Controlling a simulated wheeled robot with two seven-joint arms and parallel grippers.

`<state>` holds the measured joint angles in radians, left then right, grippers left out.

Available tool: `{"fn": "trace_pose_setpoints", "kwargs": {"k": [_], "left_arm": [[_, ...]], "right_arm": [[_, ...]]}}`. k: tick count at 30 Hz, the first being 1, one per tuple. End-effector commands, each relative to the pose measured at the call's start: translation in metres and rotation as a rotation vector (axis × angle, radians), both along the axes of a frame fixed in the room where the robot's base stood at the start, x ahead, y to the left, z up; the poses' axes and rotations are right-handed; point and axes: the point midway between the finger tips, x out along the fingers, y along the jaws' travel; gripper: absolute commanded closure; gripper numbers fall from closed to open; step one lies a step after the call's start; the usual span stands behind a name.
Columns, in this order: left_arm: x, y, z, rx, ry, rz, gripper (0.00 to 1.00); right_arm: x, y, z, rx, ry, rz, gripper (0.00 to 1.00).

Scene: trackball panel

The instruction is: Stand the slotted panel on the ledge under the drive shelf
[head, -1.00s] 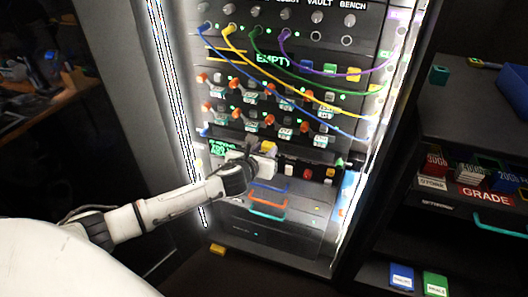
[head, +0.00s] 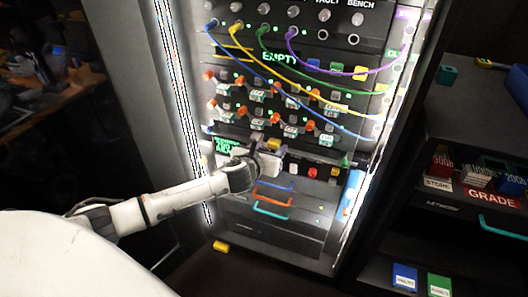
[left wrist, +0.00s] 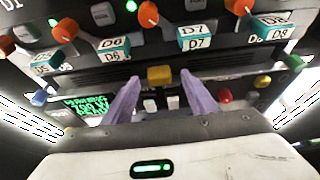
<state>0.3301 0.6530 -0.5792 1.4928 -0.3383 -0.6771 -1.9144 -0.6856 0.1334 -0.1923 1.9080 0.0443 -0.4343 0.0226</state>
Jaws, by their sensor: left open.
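In the head view my left gripper (head: 264,157) partly hides the strip. I cannot make out the ledge clearly. My right gripper is not in view.
A green text display (left wrist: 85,106) and a red knob (left wrist: 225,95) flank the fingers. Coloured cables (head: 300,85) hang across the upper rack. Blue, orange and teal handles (head: 272,207) are below the arm. A side shelf (head: 470,130) stands at right.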

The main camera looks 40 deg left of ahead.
Motion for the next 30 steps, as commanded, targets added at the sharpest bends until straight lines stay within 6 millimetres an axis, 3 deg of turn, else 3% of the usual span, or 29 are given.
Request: {"fn": "trace_pose_setpoints", "kwargs": {"k": [9,15,30], "left_arm": [[-0.054,-0.012,0.025,0.002,-0.001,-0.003,0.47],[-0.077,-0.018,0.035,0.002,-0.002,-0.002,0.47],[-0.084,-0.020,0.038,0.001,-0.002,0.001,0.47]], "right_arm": [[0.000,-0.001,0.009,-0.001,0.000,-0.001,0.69],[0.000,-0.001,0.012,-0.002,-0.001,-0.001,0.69],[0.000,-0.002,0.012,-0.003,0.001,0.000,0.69]]}}
